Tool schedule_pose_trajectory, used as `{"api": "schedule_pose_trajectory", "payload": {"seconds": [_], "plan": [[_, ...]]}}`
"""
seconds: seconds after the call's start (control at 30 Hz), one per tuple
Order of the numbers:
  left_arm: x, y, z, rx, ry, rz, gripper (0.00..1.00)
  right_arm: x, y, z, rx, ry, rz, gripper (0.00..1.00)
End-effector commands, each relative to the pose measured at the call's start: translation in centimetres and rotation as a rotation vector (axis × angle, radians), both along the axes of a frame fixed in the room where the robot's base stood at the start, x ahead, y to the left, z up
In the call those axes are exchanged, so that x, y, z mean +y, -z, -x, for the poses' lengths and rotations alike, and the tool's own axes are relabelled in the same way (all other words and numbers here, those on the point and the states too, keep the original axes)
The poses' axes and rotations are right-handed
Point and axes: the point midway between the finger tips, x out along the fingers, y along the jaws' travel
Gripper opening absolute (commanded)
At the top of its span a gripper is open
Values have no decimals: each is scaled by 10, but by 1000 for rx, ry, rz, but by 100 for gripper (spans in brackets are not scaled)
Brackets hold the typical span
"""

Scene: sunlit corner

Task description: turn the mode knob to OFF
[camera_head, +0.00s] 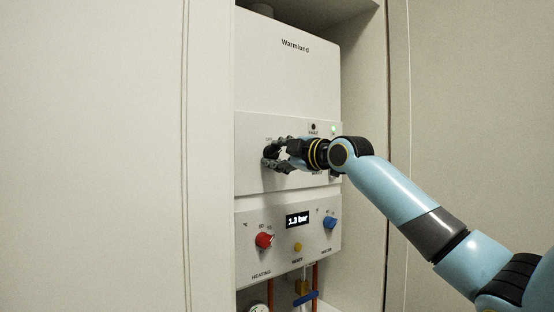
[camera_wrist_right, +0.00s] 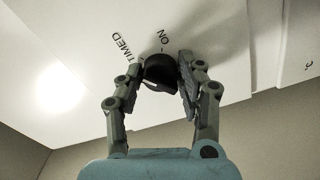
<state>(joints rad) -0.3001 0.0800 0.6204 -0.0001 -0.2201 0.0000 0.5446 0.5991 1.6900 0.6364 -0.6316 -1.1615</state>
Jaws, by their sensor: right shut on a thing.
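The mode knob (camera_wrist_right: 160,70) is a black round knob on the boiler's white upper panel. In the right wrist view the labels TIMED and ON show beside it; no OFF label can be read there. My right gripper (camera_wrist_right: 159,82) has its two fingers on either side of the knob and is shut on it. In the head view my right gripper (camera_head: 271,158) reaches the panel from the right and mostly hides the knob. Which label the knob points to cannot be told. My left gripper is not in view.
The white boiler (camera_head: 290,75) stands in a cabinet recess. Pipes run underneath.

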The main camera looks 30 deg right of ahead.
Motion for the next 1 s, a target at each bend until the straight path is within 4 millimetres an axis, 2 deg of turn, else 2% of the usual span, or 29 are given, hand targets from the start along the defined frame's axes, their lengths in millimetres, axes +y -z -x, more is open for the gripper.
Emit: {"api": "schedule_pose_trajectory", "payload": {"seconds": [0.6, 1.0], "plan": [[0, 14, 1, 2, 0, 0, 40, 0, 1, 0, -43, -1, 574, 5], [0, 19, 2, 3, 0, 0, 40, 0, 1, 0, -63, -2, 846, 5]]}}
